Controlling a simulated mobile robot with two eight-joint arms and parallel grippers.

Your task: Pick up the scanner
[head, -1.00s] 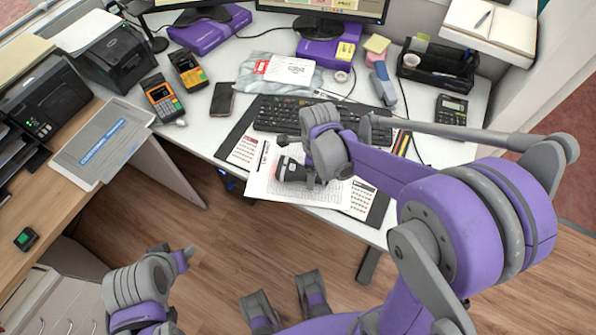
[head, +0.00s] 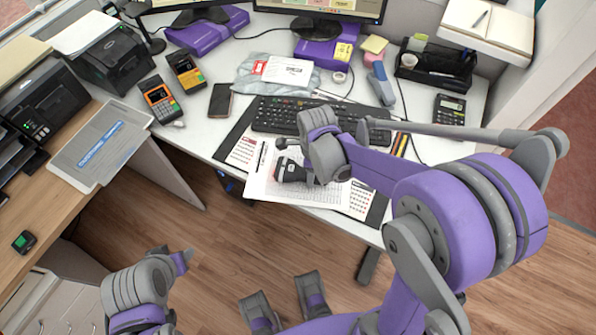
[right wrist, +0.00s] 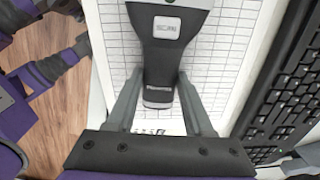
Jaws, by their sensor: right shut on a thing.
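The scanner (head: 292,170), a dark grey and black handheld device, is at the front of the desk over a printed sheet. In the right wrist view the scanner (right wrist: 163,50) shows a grey SCAN button on its wider part, and its narrower handle points toward my gripper. My right gripper (head: 304,172) is shut on the scanner, with its fingers (right wrist: 160,90) along both sides of the handle. I cannot tell whether the scanner touches the paper. My left gripper (head: 184,260) is low over the floor, away from the desk; its jaw opening is unclear.
The keyboard (head: 290,115) lies right behind the scanner. A card terminal (head: 161,98), a phone (head: 220,100) and a plastic-wrapped parcel (head: 278,72) are farther back. A calculator (head: 451,110) and a black organizer (head: 436,66) stand at the right. Monitors line the back.

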